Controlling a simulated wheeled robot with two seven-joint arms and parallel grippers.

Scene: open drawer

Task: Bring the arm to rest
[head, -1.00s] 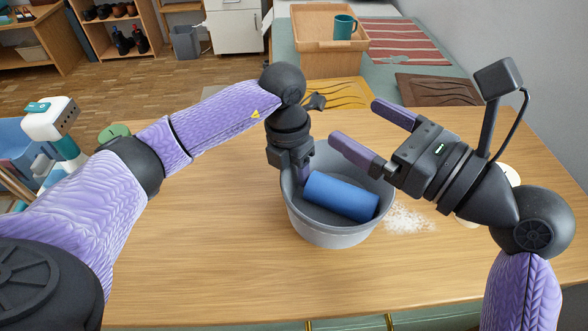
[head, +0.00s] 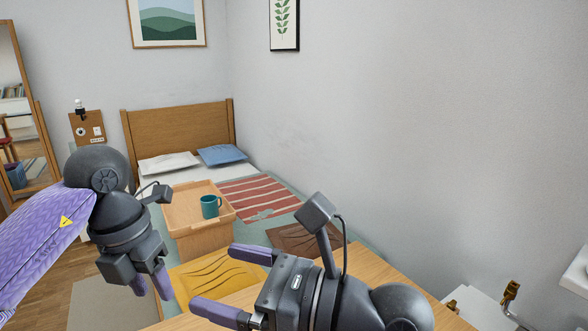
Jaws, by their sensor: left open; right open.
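My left gripper (head: 151,288) hangs at the lower left with its purple fingers pointing down. Its fingers look a little apart, and I see nothing between them. My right gripper (head: 232,282) is at the bottom centre, pointing left, with its two purple fingers wide apart and empty. Both grippers are above or near the far end of the wooden table (head: 375,270). Most of the table is out of view below.
A yellow mat (head: 215,280) and a brown mat (head: 305,240) lie beyond the table. A brass tap (head: 509,297) shows at lower right.

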